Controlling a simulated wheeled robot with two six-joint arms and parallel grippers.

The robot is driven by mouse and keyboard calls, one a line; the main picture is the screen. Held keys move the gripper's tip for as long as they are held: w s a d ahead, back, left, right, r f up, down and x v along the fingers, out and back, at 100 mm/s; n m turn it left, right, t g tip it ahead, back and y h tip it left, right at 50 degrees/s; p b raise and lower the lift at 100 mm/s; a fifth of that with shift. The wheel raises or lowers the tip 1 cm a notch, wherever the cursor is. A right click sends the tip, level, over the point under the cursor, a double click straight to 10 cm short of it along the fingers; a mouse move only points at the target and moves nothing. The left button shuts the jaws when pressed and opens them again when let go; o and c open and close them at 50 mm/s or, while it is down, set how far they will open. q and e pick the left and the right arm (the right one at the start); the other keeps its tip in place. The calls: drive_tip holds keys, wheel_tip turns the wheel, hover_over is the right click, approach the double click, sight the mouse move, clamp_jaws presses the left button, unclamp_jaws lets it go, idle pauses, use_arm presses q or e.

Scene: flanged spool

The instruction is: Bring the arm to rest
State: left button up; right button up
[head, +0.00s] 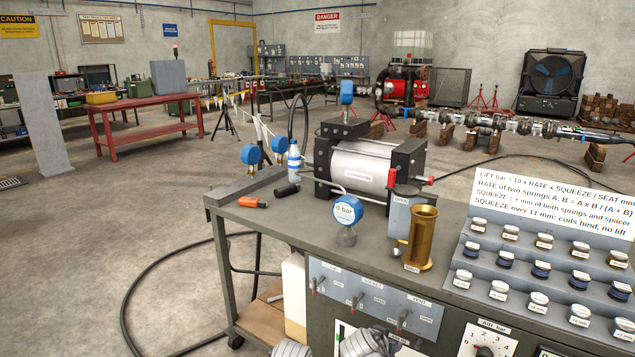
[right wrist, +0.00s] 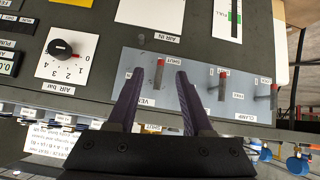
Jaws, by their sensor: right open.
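My right gripper (right wrist: 158,75) shows in the right wrist view with its two dark purple fingers apart and nothing held between them. It faces the bench's front panel, which appears upside down there. The red-tipped vent lever (right wrist: 159,73) shows between the fingertips; I cannot tell how far in front of it they are. The same vent lever (head: 403,320) is on the panel in the head view. Only grey rounded parts, probably of my arms, show at the bottom edge of the head view. No fingers show there, and my left gripper is not seen.
Two more levers (head: 318,285) (head: 359,300) and an air dial (right wrist: 62,50) are on the panel. On the bench top stand a brass cup (head: 422,238), a gauge (head: 347,212), a clamped cylinder (head: 362,166) and a stepped rack (head: 505,262) of jars. Floor left of the bench is open, with a hose.

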use_arm(q)
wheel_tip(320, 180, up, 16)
drive_tip(key=p, duration=1.3)
use_arm(e)
drive_tip(key=s+a+r+n+g+y, duration=0.2)
drive_tip(key=s+a+r+n+g, duration=0.2)
drive_tip(key=s+a, duration=0.2)
drive_tip(key=s+a+r+n+g+y, duration=0.2)
drive_tip(key=s+a+r+n+g, duration=0.2)
drive_tip(key=s, duration=0.6)
drive_tip(key=shift+a+r+n, duration=0.3)
drive_tip(key=shift+a+n, duration=0.5)
drive_tip(key=shift+a, duration=0.45)
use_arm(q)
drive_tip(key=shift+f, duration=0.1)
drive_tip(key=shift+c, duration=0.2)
